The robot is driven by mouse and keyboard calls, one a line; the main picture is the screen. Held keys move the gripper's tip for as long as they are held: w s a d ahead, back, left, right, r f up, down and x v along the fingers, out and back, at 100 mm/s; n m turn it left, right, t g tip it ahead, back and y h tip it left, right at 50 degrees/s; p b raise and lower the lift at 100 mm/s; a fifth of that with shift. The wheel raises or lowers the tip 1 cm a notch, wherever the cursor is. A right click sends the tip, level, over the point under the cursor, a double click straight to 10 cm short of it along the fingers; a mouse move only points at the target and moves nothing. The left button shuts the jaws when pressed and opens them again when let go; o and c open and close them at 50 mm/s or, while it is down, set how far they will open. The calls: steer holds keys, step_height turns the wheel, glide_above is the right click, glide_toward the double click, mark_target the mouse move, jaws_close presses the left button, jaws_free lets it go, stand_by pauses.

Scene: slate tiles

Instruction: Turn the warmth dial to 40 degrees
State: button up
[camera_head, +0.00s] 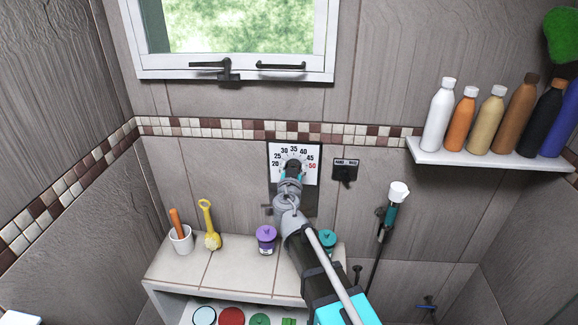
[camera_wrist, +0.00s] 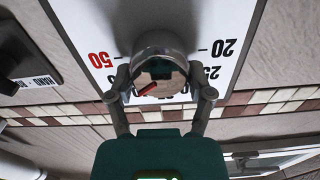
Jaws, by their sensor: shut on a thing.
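The warmth dial's white scale plate (camera_head: 311,174) is on the tiled wall below the window, marked 20 to 50, with 50 in red. My gripper (camera_head: 292,170) is in front of it and covers most of the knob in the head view. In the wrist view the scale is upside down, and the round metal knob (camera_wrist: 158,44) sits between the two fingers of my gripper (camera_wrist: 160,80), which is shut on it from both sides. A red mark on the knob's face points to the lower left there. The number it points to is hidden.
A black hand-or-rail switch plate (camera_head: 345,170) is right of the dial, with a hand shower (camera_head: 394,205) below it. A shelf (camera_head: 480,158) of bottles is at upper right. A bench (camera_head: 215,265) below holds a cup, brush and jars.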

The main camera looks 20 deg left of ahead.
steer(key=shift+a+n, duration=0.1)
steer(key=shift+n, duration=2.4)
steer(key=o, duration=1.1)
steer(key=shift+w, duration=0.1)
